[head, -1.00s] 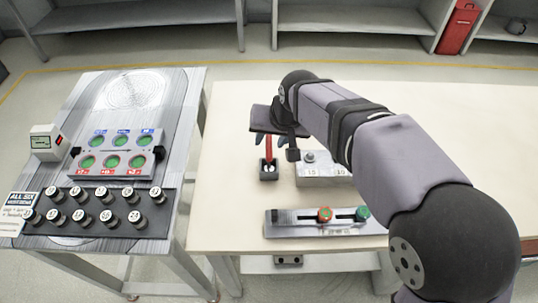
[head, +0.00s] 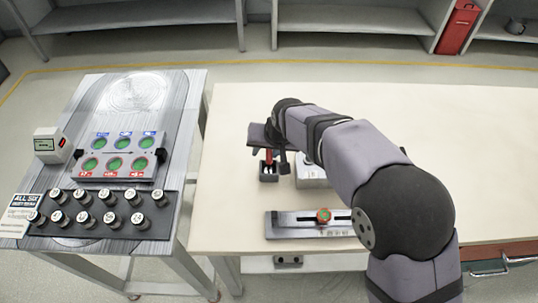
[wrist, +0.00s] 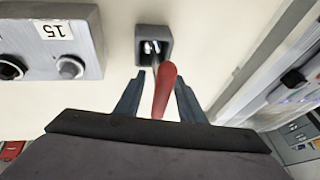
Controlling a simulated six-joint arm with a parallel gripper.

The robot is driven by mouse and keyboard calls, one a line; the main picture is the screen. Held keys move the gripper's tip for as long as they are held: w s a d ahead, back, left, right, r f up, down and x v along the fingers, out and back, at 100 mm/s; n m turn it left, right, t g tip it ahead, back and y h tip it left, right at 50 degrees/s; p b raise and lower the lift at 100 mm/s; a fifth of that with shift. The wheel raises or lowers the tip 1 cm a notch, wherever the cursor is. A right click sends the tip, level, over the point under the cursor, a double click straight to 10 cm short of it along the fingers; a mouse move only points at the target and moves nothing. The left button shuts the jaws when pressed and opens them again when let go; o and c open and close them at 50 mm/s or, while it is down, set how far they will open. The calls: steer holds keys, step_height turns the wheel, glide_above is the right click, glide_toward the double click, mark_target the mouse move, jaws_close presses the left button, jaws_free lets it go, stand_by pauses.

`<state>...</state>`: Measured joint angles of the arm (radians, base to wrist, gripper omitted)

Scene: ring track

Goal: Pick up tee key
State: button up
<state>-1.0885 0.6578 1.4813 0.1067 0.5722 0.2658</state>
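The tee key (wrist: 165,92) has a red handle and stands in a small dark square holder (wrist: 153,45). In the head view, part of the red handle (head: 269,157) shows above the holder (head: 268,173), below my gripper's palm. My gripper (wrist: 159,92) is open in the wrist view, with one dark finger on each side of the red handle. I see gaps between the fingers and the handle. The key's lower end is inside the holder, and its top is close to the palm. In the head view my gripper's fingers are mostly hidden.
A grey block marked 15 (wrist: 55,43) with round sockets stands beside the holder. The left bench carries a panel with green round windows (head: 116,143) and several numbered knobs (head: 108,216).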

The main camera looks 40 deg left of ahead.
jaws_close()
steer(key=shift+r, duration=0.1)
steer(key=shift+r, duration=0.1)
